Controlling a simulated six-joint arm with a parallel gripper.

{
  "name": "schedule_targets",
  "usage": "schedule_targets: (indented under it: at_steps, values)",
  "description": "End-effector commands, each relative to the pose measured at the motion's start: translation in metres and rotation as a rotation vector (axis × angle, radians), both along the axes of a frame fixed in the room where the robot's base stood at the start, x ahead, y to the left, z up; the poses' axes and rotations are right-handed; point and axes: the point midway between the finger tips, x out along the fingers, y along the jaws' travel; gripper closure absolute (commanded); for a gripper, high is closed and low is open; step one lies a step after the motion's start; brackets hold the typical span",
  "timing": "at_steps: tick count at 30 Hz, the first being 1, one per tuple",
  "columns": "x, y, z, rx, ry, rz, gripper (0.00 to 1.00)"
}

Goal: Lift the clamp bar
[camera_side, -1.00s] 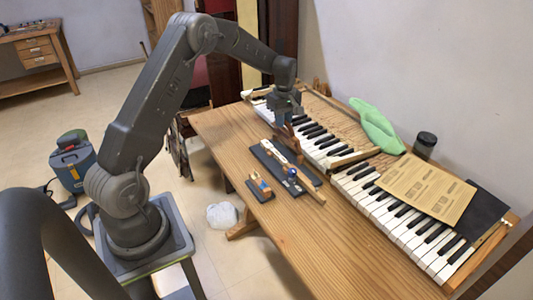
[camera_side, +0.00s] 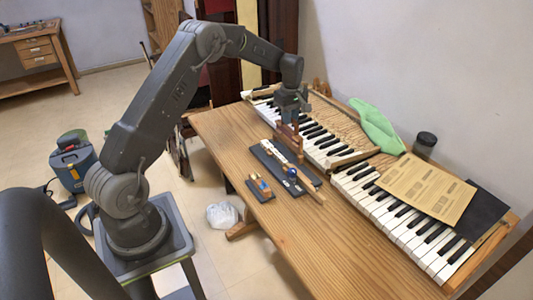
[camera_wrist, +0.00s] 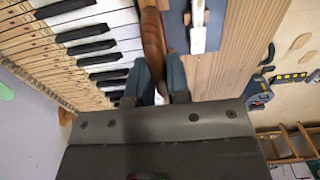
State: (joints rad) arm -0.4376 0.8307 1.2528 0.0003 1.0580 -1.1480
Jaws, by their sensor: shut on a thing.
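A brown wooden bar, which I take to be the clamp bar (camera_side: 290,134), hangs below my gripper (camera_side: 291,106) in the side view. It stands over the keyboard side of the dark board. In the wrist view the clamp bar (camera_wrist: 152,42) runs up from between the fingers of my gripper (camera_wrist: 160,82), which are shut on it. Its upper end is cut off there. In the side view its lower end comes close to the dark board, and I cannot tell whether it touches.
The front tabletop is clear.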

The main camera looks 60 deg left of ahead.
Motion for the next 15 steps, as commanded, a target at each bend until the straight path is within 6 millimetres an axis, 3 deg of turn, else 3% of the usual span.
schedule_targets:
  at_steps: [15]
  values:
    - [0.0056, -0.0004, -0.0002, 0.000, -0.001, 0.000, 0.93]
